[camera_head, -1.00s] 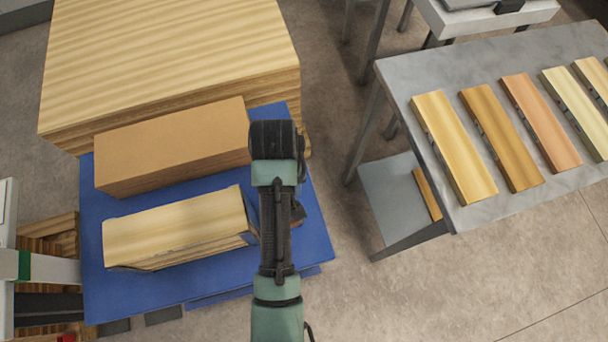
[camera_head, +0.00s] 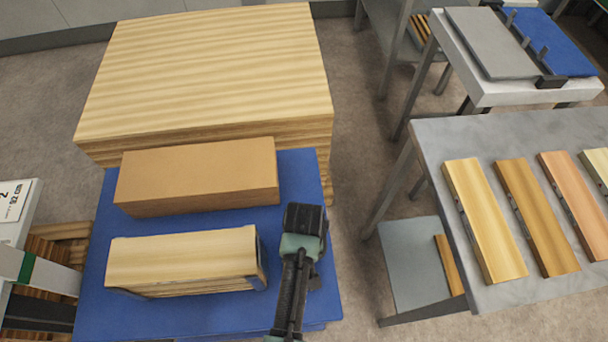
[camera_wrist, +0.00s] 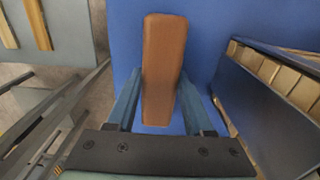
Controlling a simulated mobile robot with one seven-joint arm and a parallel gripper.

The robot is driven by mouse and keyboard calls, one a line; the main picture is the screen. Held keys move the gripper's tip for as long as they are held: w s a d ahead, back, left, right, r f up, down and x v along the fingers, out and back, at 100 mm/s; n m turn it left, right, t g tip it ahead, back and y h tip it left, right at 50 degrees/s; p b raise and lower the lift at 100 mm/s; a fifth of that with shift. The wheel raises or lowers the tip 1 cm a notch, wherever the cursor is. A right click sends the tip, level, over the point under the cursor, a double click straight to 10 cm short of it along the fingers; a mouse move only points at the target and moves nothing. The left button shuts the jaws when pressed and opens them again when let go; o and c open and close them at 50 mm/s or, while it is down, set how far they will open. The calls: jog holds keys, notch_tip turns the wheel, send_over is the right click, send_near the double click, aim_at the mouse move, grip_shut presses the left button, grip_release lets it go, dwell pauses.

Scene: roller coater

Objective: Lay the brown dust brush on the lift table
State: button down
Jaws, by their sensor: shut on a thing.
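The brown dust brush (camera_wrist: 163,60) is between the two fingers of my gripper (camera_wrist: 160,95) in the wrist view, its long block pointing away from the palm. My gripper is shut on it. The blue top of the lift table (camera_head: 190,318) lies below and fills much of the wrist view (camera_wrist: 220,25). In the head view my wrist is over the table's right part, right of the wood stack. It hides the fingers and brush there. The height of the brush above the blue top is hard to tell.
A strapped pale wood stack (camera_head: 185,258) and an orange-brown block (camera_head: 198,178) occupy the table's left and middle. A large wood pile (camera_head: 210,75) stands behind. A grey table (camera_head: 440,140) with several boards is at right. Bare blue shows along the table's right edge.

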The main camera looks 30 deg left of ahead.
jog(key=shift+c, duration=1.4)
grip_release()
jog(key=shift+f, duration=0.1)
notch_tip(320, 180, up, 12)
jog(key=shift+r+p, duration=0.2)
jog(key=shift+p, duration=0.15)
